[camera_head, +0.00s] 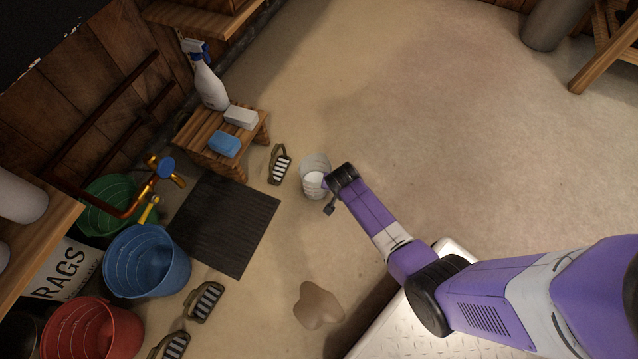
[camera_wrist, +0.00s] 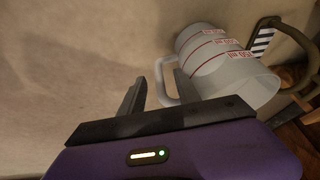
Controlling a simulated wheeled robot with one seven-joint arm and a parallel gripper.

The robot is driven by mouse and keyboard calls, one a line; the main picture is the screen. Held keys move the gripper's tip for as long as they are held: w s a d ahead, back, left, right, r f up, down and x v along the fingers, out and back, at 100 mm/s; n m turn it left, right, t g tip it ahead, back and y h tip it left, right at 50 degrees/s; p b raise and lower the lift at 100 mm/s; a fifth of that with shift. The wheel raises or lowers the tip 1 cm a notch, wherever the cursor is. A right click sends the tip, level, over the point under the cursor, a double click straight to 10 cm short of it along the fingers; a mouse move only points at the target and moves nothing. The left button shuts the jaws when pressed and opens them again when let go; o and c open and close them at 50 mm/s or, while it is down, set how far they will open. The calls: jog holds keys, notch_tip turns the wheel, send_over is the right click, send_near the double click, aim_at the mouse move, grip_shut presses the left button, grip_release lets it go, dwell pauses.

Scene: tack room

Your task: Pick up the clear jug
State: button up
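The clear jug (camera_head: 314,163) stands on the floor in the head view, just beyond the end of my arm. In the wrist view the jug (camera_wrist: 232,75) has red measuring marks and lies to the upper right, its handle (camera_wrist: 160,82) toward my fingers. My gripper (camera_wrist: 160,77) is open, with a finger on each side of the handle. A gap shows between the left finger and the handle; I cannot tell whether the right finger touches it. In the head view my wrist hides the fingers and part of the jug's near side.
A wooden stool (camera_head: 205,135) with a spray bottle (camera_head: 209,85), a blue sponge (camera_head: 224,144) and a white block (camera_head: 241,117) stands farther left. A dark mat (camera_head: 225,225) and a blue bucket (camera_head: 147,262) are lower left.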

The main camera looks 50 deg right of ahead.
jog(key=shift+w+d+f, duration=0.1)
jog(key=shift+f, duration=0.3)
grip_shut()
jog(key=shift+w+r, duration=0.1)
dwell(1.1)
